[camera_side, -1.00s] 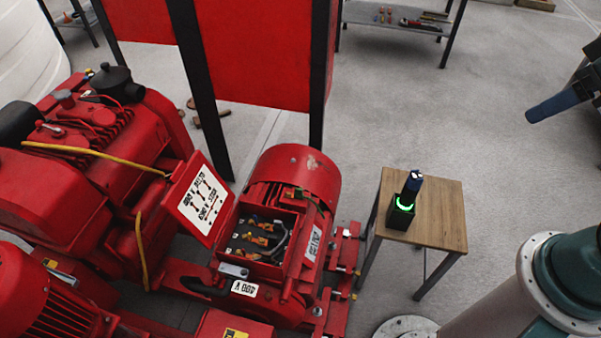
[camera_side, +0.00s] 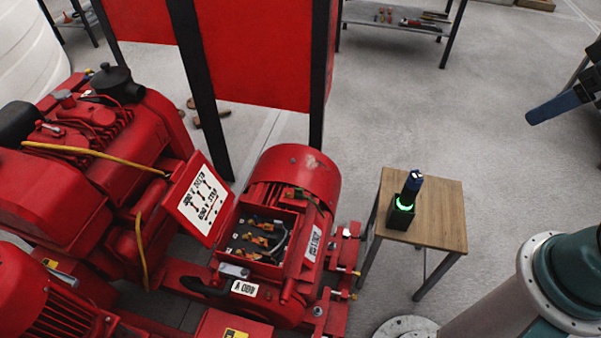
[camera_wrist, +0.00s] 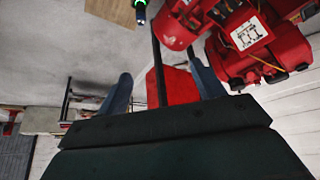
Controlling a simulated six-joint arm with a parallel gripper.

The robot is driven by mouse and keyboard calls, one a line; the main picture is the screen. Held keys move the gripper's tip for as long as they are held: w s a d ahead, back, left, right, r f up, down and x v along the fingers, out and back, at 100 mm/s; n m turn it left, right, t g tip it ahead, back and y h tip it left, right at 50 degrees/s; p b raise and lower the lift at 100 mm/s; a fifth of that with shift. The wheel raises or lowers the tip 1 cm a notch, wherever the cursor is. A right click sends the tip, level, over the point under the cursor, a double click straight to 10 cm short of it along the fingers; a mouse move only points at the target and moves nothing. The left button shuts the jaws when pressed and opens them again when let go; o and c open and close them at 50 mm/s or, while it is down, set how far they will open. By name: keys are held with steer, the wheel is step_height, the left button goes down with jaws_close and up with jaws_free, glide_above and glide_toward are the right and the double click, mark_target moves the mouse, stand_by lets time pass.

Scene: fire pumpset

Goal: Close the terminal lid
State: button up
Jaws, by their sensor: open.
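The terminal lid (camera_side: 201,201) is a red flap with a white diagram label on its inner face. It stands open, tilted up along the left side of the terminal box (camera_side: 287,254) on the red motor. The open box shows orange and grey terminals and wiring. In the wrist view, the lid (camera_wrist: 249,33) shows at the upper right. My gripper (camera_wrist: 162,84) is open and empty there, its two blue fingers spread apart. In the side view only a blue finger of it shows at the right edge, far from the lid. Its other finger is not clearly visible.
A wooden stool (camera_side: 447,203) with a black and blue device (camera_side: 404,205) with a green glowing ring stands right of the motor. A red panel (camera_side: 260,55) on black posts rises behind the motor. The grey floor at the right is mostly clear.

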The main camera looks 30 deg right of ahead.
steer(key=shift+o, duration=0.5)
steer(key=shift+w+a+r, duration=0.1)
steer(key=shift+w, duration=0.2)
steer(key=w+a+f+n+t+y, duration=0.1)
steer(key=w+a+n, duration=0.1)
steer(key=w+a, duration=0.45)
steer(key=w+a+f+n+t+y, duration=0.15)
steer(key=w+a, duration=0.25)
steer(key=w, duration=0.6)
steer(key=w+a+f+n+y, duration=0.1)
steer(key=w+a+n+y, duration=0.1)
steer(key=w+a, duration=0.5)
steer(key=w+a+f+n+y, duration=0.2)
steer(key=w+a+f+y, duration=0.1)
steer(key=w+a+f, duration=0.65)
steer(key=n+t+y, duration=0.2)
glide_toward(178, 170)
steer(key=r+v, duration=0.1)
steer(key=v, duration=0.4)
steer(key=shift+w+d+f+m+g, duration=0.1)
steer(key=shift+f+m+g, duration=0.1)
steer(key=shift+m+g, duration=0.05)
steer(key=shift+w, duration=0.1)
steer(key=shift+x, duration=6.8)
